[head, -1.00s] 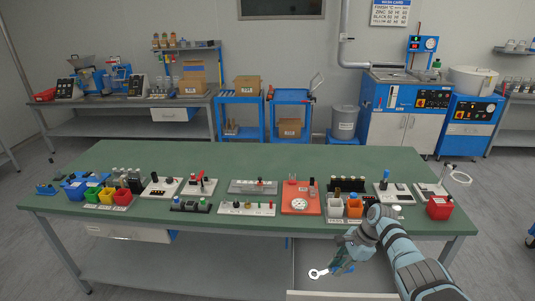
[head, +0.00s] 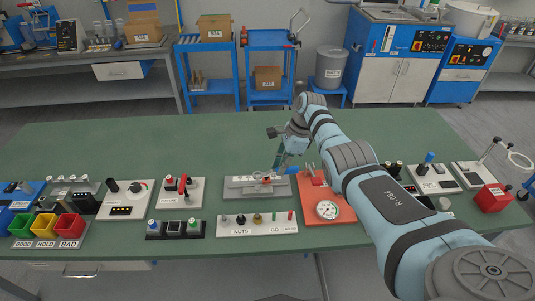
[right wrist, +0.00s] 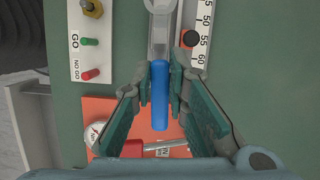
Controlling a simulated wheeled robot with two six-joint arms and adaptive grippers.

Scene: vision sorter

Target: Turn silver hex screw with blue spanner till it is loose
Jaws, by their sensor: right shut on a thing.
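My right gripper (head: 279,164) reaches down over the grey plate fixture (head: 238,189) near the middle of the bench. In the right wrist view my right gripper (right wrist: 159,88) is shut on the blue spanner (right wrist: 159,105) by its blue handle. The spanner's silver shaft points to the top of that view, and its head end is cut off by the frame edge. I cannot make out the silver hex screw. My left gripper is not in view.
The orange board (head: 341,206) with a round dial stands right of the plate. The white nuts tray (head: 287,225) with GO and NO GO pegs lies just in front of it. Colored bins (head: 43,226) stand at the left. The green bench top behind the plate is clear.

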